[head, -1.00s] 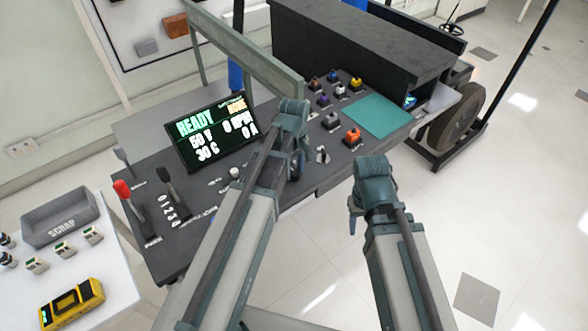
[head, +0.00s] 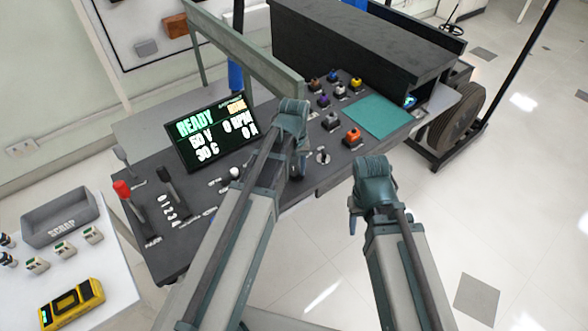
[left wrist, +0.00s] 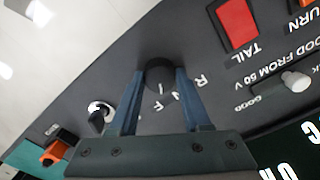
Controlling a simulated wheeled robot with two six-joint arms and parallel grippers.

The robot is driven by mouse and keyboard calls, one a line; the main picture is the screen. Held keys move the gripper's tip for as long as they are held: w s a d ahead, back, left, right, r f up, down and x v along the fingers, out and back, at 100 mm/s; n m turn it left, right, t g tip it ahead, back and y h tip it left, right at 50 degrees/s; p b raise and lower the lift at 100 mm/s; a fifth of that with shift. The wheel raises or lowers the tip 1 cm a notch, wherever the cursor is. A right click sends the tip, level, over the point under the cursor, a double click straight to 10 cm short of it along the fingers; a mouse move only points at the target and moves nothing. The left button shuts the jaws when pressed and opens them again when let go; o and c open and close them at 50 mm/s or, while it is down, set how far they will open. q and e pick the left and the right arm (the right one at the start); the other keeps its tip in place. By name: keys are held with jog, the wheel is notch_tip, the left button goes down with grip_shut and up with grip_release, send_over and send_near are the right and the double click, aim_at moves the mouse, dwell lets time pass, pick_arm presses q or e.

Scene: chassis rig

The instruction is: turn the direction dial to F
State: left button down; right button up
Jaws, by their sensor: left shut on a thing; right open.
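The direction dial (left wrist: 160,74) is a dark round knob on the grey panel in the left wrist view. White letters R, N and F (left wrist: 158,105) curve beside it, partly between my fingers. My left gripper (left wrist: 160,80) is shut on the dial, one blue finger on each side. A small pale mark shows on the dial's near side, but I cannot tell surely which letter it points at. In the head view my left gripper (head: 298,172) is over the panel's front part and its arm hides the dial. My right gripper (head: 354,224) is open and empty, in front of the panel.
Coloured buttons and a small toggle (head: 322,156) lie right of my left gripper. A red-topped lever (head: 124,191) and a black lever (head: 168,178) stand at left.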

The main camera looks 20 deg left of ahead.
aim_at(294, 171)
pick_arm(q)
jog(key=shift+m, duration=1.3)
jog(key=shift+c, duration=1.8)
grip_release()
notch_tip(294, 171, up, 14)
jog(key=p, duration=1.3)
jog(key=shift+p, duration=0.4)
jog(key=shift+f, duration=0.15)
